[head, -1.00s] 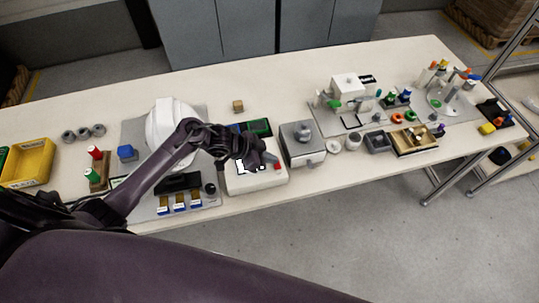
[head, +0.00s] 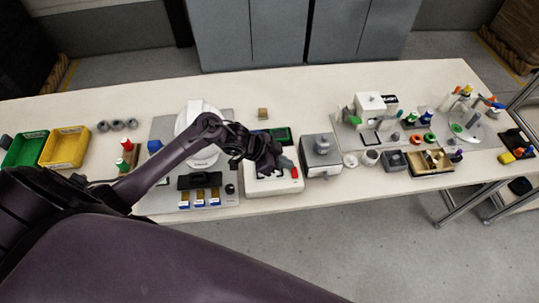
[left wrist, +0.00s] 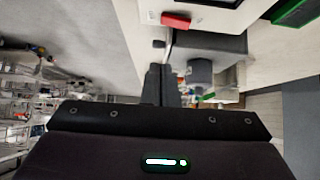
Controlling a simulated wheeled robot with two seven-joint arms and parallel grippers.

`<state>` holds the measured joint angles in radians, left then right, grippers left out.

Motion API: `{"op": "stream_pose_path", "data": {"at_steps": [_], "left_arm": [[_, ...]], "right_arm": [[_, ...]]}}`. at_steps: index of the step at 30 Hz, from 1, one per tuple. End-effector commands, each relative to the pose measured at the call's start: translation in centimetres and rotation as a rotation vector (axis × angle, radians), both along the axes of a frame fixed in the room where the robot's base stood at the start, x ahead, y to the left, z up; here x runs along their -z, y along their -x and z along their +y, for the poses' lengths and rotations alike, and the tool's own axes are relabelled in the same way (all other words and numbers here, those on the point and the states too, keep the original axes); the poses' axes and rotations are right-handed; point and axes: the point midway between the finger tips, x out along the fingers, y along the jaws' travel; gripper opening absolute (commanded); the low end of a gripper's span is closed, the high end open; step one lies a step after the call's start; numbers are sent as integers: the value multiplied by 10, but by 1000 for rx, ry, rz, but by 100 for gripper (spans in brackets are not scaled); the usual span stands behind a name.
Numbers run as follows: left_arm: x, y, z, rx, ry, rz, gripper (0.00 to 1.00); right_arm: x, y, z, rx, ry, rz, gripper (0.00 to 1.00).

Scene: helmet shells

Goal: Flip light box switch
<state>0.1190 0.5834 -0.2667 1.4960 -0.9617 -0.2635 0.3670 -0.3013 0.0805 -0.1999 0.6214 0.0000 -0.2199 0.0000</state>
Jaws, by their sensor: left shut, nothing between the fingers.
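The light box is a low white box (head: 273,188) at the front edge of the table, with a red switch (head: 295,172) on its right side. My left gripper (head: 284,164) is over the box, just left of the switch in the head view, and hides part of the box top. In the left wrist view the red switch (left wrist: 176,20) and the white box edge (left wrist: 210,14) lie beyond the fingertips. The left gripper (left wrist: 161,84) is shut and empty there, with a visible gap to the switch. My right gripper is not in view.
A grey machine with a knob (head: 321,158) stands just right of the light box. A white helmet shell (head: 196,125) stands on a grey mat to the left. Yellow (head: 64,147) and green bins sit far left.

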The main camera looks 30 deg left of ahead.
Motion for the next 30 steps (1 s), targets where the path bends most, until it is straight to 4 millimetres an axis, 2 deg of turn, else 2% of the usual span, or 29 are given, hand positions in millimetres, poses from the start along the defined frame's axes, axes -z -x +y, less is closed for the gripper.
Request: {"op": "stream_pose_path", "data": {"at_steps": [1, 6, 12, 30], "left_arm": [[-3, 7, 8, 3, -5, 0, 0], [-27, 24, 25, 3, -2, 0, 0], [-45, 35, 37, 3, 0, 2, 0], [-50, 37, 39, 1, 1, 2, 0]], "right_arm": [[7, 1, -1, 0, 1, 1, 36], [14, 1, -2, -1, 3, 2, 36], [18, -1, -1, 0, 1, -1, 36], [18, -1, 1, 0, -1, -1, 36]]}}
